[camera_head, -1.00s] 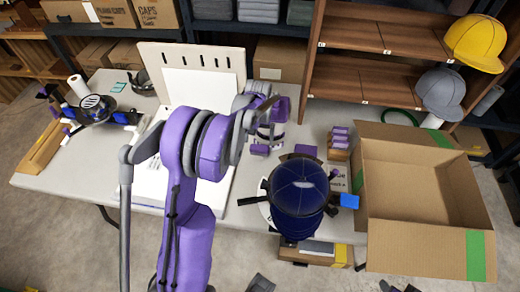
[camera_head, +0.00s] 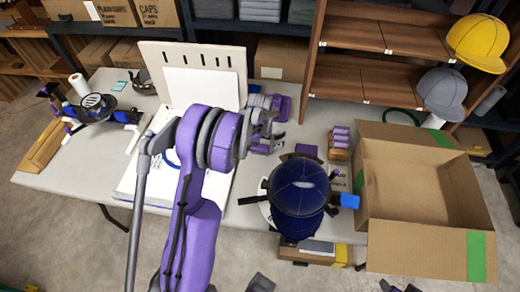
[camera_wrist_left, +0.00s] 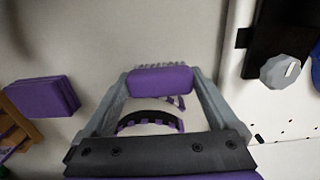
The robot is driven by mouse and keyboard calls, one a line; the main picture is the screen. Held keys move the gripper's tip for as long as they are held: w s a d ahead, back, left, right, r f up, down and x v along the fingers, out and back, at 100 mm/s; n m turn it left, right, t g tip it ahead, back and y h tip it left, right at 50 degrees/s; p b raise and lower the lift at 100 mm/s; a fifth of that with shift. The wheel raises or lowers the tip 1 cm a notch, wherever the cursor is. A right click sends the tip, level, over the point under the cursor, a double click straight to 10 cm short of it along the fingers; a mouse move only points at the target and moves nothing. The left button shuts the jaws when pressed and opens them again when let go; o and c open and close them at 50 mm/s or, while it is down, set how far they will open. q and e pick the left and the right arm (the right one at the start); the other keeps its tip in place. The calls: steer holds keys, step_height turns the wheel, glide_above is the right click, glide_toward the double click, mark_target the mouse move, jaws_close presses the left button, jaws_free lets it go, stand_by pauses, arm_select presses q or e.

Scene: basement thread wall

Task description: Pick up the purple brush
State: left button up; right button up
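The purple brush (camera_wrist_left: 160,80) is a rounded purple block in the left wrist view, with a pale serrated strip along its far edge. My left gripper (camera_wrist_left: 160,96) has its two grey fingers spread, one at each end of the brush. The fingers look very close to the brush, but I cannot tell whether they touch it. In the head view my left gripper (camera_head: 264,130) is over the table beside purple items, and my arm partly hides this spot. My right gripper is not identifiable in these frames.
A black and purple curved piece (camera_wrist_left: 150,120) shows between my fingers. A purple stack (camera_wrist_left: 42,97) lies to the left in the wrist view. In the head view, a dark blue cap (camera_head: 298,185) and an open cardboard box (camera_head: 405,195) stand to the right.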

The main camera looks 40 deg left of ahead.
mark_target(260, 147)
arm_select(q)
steer(key=shift+c, duration=1.2)
steer(key=shift+r, duration=0.1)
step_height(260, 147, up, 10)
steer(key=shift+f, duration=0.1)
steer(key=o, duration=0.7)
steer(key=c, duration=0.5)
